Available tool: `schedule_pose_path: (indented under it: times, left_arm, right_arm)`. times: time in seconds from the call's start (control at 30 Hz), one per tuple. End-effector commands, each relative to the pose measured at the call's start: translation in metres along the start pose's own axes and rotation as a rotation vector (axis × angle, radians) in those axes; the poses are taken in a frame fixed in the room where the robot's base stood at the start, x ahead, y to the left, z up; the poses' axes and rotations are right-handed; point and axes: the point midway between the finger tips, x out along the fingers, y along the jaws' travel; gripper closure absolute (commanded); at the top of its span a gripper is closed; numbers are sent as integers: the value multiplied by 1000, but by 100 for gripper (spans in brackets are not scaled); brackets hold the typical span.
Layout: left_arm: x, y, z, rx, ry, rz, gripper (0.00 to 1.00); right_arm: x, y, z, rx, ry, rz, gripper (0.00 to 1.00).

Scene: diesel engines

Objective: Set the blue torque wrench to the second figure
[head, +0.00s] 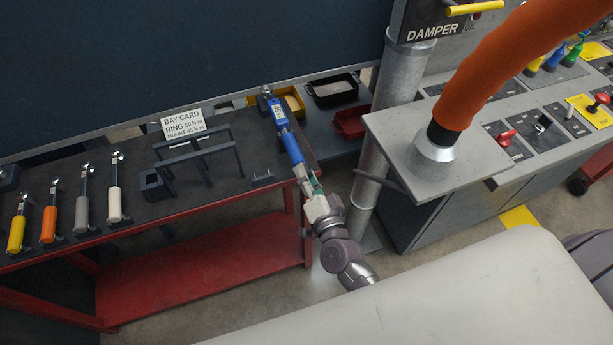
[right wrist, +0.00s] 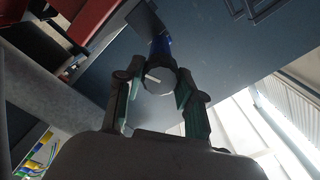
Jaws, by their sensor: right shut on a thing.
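The blue torque wrench (head: 291,148) is held up over the right end of the bench, tilted, its head end pointing away from me. A small pale window with marks shows on its blue body; I cannot read it surely. My right gripper (head: 312,188) is shut on the wrench's near end. In the right wrist view the wrench (right wrist: 160,78) shows its round dark end with a white line across it, between the two fingers of the gripper (right wrist: 158,98). The bay card (head: 184,122) has a RING line and a MOUNT line, the latter seemingly 45 N m. My left gripper is not in view.
Yellow (head: 16,232), orange (head: 48,224), grey (head: 82,212) and white (head: 114,204) wrenches lie on the left of the bench (head: 215,205). A dark rack stands mid-bench. Yellow, black and red bins (head: 349,124) sit behind. A post and control console (head: 450,175) stand right.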

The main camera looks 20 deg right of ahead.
Motion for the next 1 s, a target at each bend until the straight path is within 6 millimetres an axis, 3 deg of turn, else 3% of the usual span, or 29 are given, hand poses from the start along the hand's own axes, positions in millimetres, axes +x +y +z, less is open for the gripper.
schedule_pose_path:
  times: [0.3, 0.8, 0.83, 0.97, 1.0]
  left_arm:
    - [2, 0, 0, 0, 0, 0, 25]
    - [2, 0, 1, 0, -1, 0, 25]
    - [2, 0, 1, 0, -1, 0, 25]
    - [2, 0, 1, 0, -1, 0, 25]
    - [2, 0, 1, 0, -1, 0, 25]
  right_arm:
    - [0, 1, 0, 107, -1, 0, 97]
    - [0, 1, 0, 124, -1, 1, 97]
    - [0, 1, 0, 124, -1, 1, 59]
    - [0, 1, 0, 123, 0, 1, 37]
    - [0, 1, 0, 123, 0, 1, 37]
